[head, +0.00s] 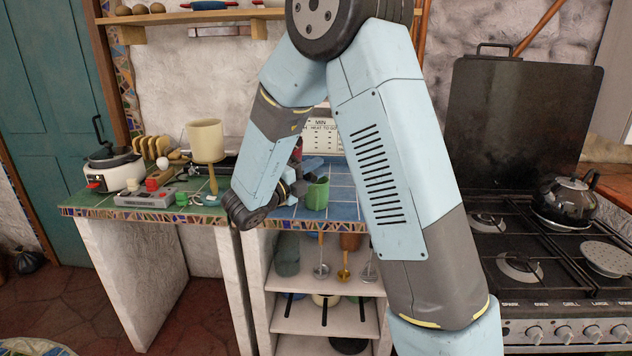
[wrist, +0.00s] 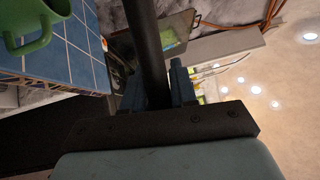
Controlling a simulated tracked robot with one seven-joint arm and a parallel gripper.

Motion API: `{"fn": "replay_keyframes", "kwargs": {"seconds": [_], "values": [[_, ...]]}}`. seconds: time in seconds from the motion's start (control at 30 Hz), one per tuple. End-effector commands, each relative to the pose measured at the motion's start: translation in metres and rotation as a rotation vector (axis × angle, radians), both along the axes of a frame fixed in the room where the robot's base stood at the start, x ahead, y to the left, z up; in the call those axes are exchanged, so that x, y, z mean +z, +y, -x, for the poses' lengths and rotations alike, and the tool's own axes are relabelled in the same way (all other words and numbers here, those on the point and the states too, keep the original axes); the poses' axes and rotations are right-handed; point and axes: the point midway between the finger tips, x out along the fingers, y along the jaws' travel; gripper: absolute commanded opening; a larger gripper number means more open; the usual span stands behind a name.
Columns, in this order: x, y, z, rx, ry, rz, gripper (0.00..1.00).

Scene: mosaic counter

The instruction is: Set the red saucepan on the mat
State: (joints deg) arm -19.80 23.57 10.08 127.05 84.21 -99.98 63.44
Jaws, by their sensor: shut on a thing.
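My gripper (wrist: 155,92) is shut on a long dark bar (wrist: 149,45), which looks like the handle of the red saucepan. The bar runs up out of the wrist view, and no pan body shows there. In the head view my gripper (head: 295,184) is over the blue-tiled counter, partly hidden by my own arm. A small patch of red (head: 297,150) just above it, beside my arm, looks like part of the saucepan. Most of the pan is hidden. I cannot make out the mat in either view.
A green mug (head: 318,193) stands on the blue-tiled counter (head: 343,208), close to my gripper; it also shows in the wrist view (wrist: 28,34). A beige lampshade-like object (head: 205,141), a white cooker (head: 116,170) and small items crowd the green-tiled counter. A stove with a kettle (head: 568,199) is right.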

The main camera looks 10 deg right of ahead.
Motion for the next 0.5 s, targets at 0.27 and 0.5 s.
{"fn": "replay_keyframes", "kwargs": {"seconds": [0.27, 0.5], "values": [[0.01, -0.001, 0.012, 0.023, 0.025, -0.001, 0.0], [0.027, -0.004, 0.043, 0.081, 0.105, 0.004, 0.0]]}}
